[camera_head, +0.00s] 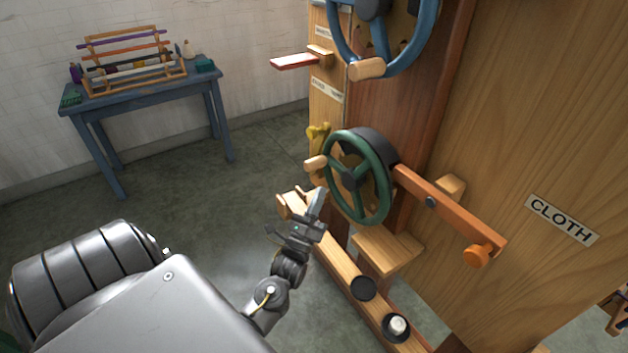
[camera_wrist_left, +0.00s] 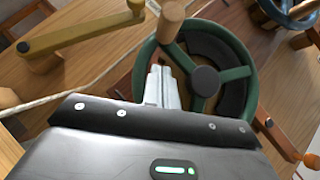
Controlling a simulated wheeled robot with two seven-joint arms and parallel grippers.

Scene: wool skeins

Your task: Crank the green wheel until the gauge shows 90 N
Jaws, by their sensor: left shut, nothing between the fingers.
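The green wheel (camera_head: 383,195) stands upright on the wooden machine, with a pale wooden crank handle (camera_head: 315,163) on its left side. In the left wrist view the green wheel (camera_wrist_left: 247,85) is just past my fingers, with the handle (camera_wrist_left: 170,20) above the fingertips. My left gripper (camera_head: 318,197) is shut and empty, below the handle and left of the wheel's lower rim; it also shows in the left wrist view (camera_wrist_left: 160,72). I cannot tell whether it touches the wheel. I cannot make out a gauge. My right gripper is not in view.
A blue wheel (camera_head: 408,62) sits above the green one. A wooden bar with an orange knob (camera_head: 477,255) juts out at right. A low beam (camera_head: 338,260) carries black discs. A blue table (camera_head: 150,102) with a yarn rack stands back left; floor between is clear.

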